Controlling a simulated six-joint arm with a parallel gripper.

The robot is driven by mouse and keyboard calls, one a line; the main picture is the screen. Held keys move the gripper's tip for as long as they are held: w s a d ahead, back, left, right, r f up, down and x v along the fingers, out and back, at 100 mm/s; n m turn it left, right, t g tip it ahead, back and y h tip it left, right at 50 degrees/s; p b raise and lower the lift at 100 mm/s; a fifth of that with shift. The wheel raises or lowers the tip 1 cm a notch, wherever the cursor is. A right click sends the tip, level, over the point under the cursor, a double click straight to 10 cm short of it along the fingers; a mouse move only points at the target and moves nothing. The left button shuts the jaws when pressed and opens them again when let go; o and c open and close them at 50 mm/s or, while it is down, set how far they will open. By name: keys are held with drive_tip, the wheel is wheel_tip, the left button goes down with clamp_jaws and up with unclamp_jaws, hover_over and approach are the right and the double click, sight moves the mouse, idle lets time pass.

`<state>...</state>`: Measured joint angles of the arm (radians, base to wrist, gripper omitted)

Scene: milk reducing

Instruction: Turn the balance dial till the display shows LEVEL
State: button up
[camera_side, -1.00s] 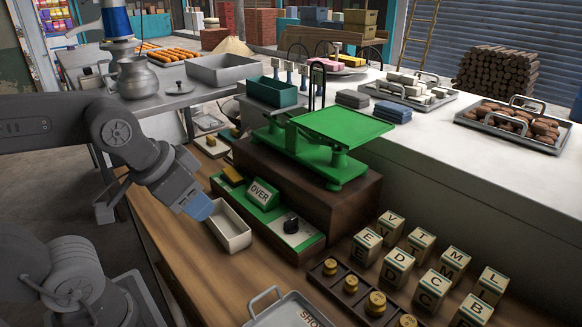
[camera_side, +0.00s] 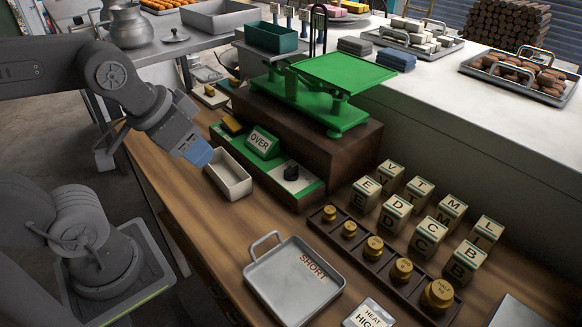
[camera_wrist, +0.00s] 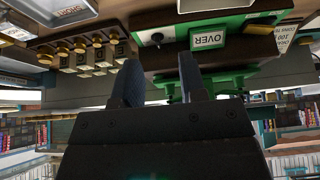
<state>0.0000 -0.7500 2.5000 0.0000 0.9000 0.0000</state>
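The balance dial is a black knob (camera_side: 291,172) on a pale plate on the green base in front of the scale. It also shows in the wrist view (camera_wrist: 157,38). The display (camera_side: 262,142) beside it reads OVER; in the wrist view the display (camera_wrist: 208,39) also reads OVER. The green scale (camera_side: 325,90) stands on a brown block behind. My gripper (camera_side: 197,153) hangs left of the display and dial, above the left end of the small empty tray. In the wrist view its two fingers (camera_wrist: 160,78) are apart with nothing between them.
A small cream tray (camera_side: 229,175) lies between my gripper and the dial. Lettered cubes (camera_side: 430,235) and a rack of brass weights (camera_side: 375,248) stand to the right. A metal tray marked SHORT (camera_side: 293,282) and a HEAT HIGH sign (camera_side: 370,315) lie in front.

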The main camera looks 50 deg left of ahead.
drive_tip(key=r+g, duration=0.1)
drive_tip(key=g, duration=0.5)
hover_over(293, 167)
wheel_tip(293, 167, down, 13)
drive_tip(key=shift+f, duration=0.15)
drive_tip(key=shift+c, duration=0.4)
clamp_jaws()
